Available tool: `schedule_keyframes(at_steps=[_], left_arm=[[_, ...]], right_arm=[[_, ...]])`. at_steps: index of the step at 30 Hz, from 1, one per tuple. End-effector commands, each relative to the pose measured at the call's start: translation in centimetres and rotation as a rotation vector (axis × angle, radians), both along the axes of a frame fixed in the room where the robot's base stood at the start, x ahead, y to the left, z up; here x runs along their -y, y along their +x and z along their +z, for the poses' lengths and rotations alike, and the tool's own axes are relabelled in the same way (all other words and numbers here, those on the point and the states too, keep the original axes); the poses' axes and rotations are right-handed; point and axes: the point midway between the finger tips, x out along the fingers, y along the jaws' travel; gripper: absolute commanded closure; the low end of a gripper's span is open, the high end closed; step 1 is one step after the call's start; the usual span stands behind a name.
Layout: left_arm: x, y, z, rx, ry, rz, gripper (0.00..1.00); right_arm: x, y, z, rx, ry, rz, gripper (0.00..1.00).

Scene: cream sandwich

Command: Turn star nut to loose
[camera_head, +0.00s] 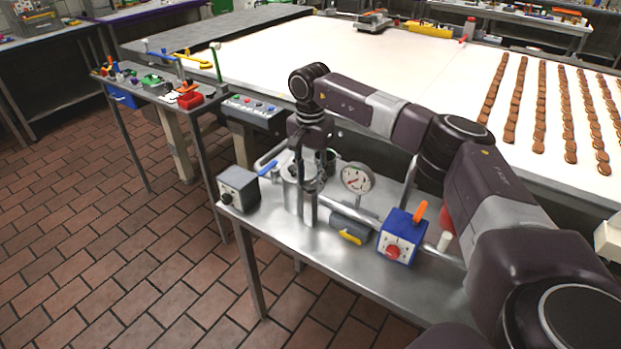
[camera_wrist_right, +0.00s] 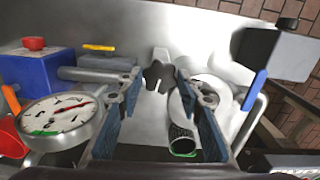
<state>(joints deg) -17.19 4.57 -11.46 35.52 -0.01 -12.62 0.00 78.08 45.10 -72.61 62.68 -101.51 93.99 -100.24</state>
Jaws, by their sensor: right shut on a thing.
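The star nut (camera_wrist_right: 158,72) is a dark grey lobed knob. In the right wrist view it sits between the fingertips of my right gripper (camera_wrist_right: 158,84), which is shut on it. The blue-padded fingers stand on its left and right. In the head view my right gripper (camera_head: 312,182) points down over the pipework on the small steel table (camera_head: 290,262), and I cannot make out the nut there. My left gripper is in neither view.
A round gauge (camera_head: 357,178) stands close to the right of the gripper. A blue box (camera_head: 400,238) with an orange lever and a grey box (camera_head: 238,188) flank the pipework. A yellow-handled part (camera_head: 350,236) lies in front. Behind is a wide white conveyor (camera_head: 400,60) with rows of brown biscuits.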

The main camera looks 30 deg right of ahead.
Motion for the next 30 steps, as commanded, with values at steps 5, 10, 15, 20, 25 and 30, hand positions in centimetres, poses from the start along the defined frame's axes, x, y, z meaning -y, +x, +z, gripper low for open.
schedule_keyframes(at_steps=[5, 10, 15, 20, 25, 30], left_arm=[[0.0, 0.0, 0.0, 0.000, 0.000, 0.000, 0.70], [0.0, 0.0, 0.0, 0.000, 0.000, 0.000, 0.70], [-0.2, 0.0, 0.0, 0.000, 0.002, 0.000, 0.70], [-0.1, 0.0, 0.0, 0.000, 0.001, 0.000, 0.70], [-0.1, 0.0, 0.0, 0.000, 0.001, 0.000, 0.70], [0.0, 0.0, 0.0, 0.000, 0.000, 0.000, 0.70]], right_arm=[[0.1, 0.2, 0.2, 0.007, 0.000, -0.002, 0.53], [0.0, 0.1, 0.1, 0.004, 0.000, -0.002, 0.49], [0.0, 0.1, 0.2, 0.002, 0.000, -0.001, 0.49], [0.0, 0.2, 1.9, 0.007, 0.000, -0.001, 0.49], [0.0, 0.2, 5.5, 0.008, -0.001, -0.001, 0.49], [0.0, 0.2, 9.0, 0.007, 0.000, -0.002, 0.49]])
